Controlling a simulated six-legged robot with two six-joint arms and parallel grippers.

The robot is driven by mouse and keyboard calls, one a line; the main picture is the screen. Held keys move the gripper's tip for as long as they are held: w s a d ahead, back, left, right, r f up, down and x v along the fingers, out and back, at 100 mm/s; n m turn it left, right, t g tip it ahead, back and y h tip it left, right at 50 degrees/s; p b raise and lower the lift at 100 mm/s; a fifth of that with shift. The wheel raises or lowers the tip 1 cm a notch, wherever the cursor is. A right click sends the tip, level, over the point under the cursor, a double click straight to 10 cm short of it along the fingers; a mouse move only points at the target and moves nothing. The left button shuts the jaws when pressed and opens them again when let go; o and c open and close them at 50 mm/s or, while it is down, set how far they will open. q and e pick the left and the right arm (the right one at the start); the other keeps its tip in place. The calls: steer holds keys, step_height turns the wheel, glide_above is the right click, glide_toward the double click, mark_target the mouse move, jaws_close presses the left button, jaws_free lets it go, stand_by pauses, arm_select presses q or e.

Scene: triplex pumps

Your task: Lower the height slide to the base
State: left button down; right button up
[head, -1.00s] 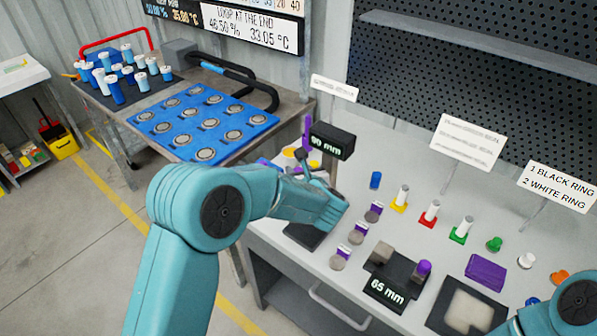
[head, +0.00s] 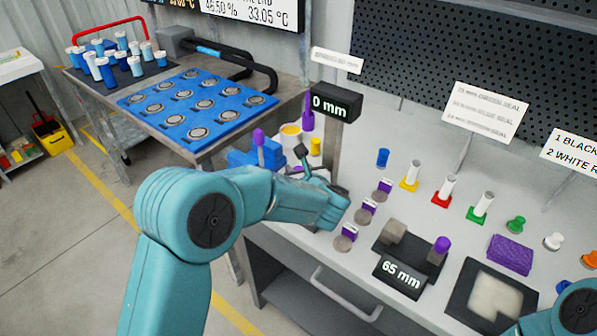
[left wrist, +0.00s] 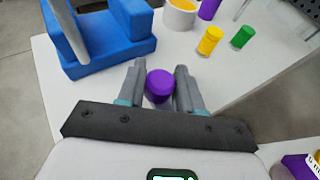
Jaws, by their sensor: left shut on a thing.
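The height gauge's black display (head: 332,103) stands on a post at the back left of the bench and reads 0 mm. My left gripper (left wrist: 160,90) is shut on a round purple knob (left wrist: 160,82), which sits between its two grey fingers in the left wrist view. The knob appears to belong to the height slide. In the head view my left forearm and wrist cover the slide and the gauge's base, so the contact between them is hidden. My right gripper is out of view; only a part of my right arm shows at the lower right.
A blue block (left wrist: 100,45) stands left of the gripper. A white cup (left wrist: 180,14), a yellow cylinder (left wrist: 209,41) and a green cylinder (left wrist: 243,37) stand beyond it. The 65 mm gauge (head: 399,273) is to the right. A blue tray (head: 198,107) lies on the cart.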

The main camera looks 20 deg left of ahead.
arm_select(q)
steer(key=c, duration=0.8)
jaws_free()
steer(key=shift+s+f, duration=0.1)
steer(key=shift+f, duration=0.2)
steer(key=shift+r, duration=0.1)
steer(key=b+v, duration=0.1)
steer(key=v, duration=1.5)
steer(key=shift+d+b, duration=0.1)
steer(key=shift+b, duration=0.3)
steer(key=shift+s, duration=0.1)
